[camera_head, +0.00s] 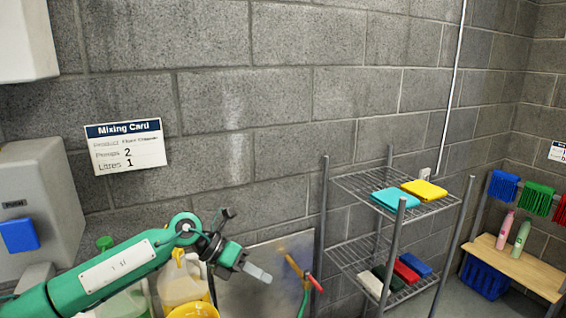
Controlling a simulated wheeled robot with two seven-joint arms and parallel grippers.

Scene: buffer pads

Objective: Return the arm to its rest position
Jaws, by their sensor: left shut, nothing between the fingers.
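My left arm comes in from the lower left, green with a pale label plate. My left gripper (262,275) is shut and empty, pointing right and slightly down in front of the wall. It is apart from the wire shelf to its right. My right gripper is not in view. A teal pad (395,200) and a yellow pad (424,190) lie side by side on the upper wire shelf.
The wire rack (343,258) stands right of centre, with red (406,272), blue and other pads on its lower shelf. A yellowish jug (182,283) and yellow bucket (193,310) sit behind my arm. Bottles stand on a wooden shelf (515,266) at right. A dispenser (38,200) is at left.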

